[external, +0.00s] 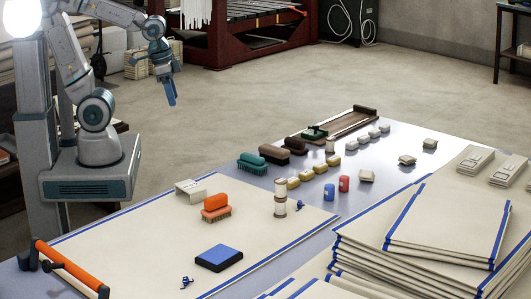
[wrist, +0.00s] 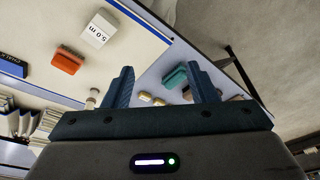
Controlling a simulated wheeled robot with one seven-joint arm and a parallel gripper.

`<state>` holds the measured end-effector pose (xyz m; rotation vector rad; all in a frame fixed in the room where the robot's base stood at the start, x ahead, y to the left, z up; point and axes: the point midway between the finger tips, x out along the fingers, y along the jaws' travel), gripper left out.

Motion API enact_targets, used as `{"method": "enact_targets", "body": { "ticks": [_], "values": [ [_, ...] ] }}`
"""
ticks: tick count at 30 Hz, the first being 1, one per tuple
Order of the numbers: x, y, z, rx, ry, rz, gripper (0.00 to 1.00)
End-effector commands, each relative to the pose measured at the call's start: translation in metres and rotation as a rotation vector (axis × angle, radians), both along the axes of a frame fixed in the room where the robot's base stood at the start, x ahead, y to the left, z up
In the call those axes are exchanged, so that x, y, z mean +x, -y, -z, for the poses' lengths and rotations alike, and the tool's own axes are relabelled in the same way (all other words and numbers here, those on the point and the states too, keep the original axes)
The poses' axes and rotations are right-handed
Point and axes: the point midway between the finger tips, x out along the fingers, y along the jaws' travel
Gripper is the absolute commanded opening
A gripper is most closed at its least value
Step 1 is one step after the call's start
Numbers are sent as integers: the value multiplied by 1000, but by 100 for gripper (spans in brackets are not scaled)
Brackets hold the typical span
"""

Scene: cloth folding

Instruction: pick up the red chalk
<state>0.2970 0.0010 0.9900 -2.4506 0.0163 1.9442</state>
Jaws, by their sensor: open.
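The red chalk (external: 344,184) is a small red piece standing on the grey table, right of a blue piece (external: 329,191) of similar size. I cannot make it out in the wrist view. My gripper (external: 170,92) is raised well above and to the left of the chalk, near the table's far left side, apart from everything. In the wrist view my gripper (wrist: 160,66) shows two blue fingers spread apart with nothing held between them.
A teal brush (external: 252,164), an orange brush (external: 215,208), yellow blocks (external: 306,175) and a cream spool (external: 280,197) stand around. A blue-topped pad (external: 219,257) lies on the cream cloth (external: 130,245). Folded cloths (external: 420,245) are stacked at right.

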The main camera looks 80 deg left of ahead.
Motion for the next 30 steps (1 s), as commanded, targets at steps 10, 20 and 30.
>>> {"method": "enact_targets", "body": {
  "ticks": [10, 20, 30],
  "values": [
    [96, 14, -21, -57, 13, 111, 52],
    [226, 33, -17, -94, 50, 259, 52],
    [352, 59, 29, -90, 101, 424, 52]
  ]
}}
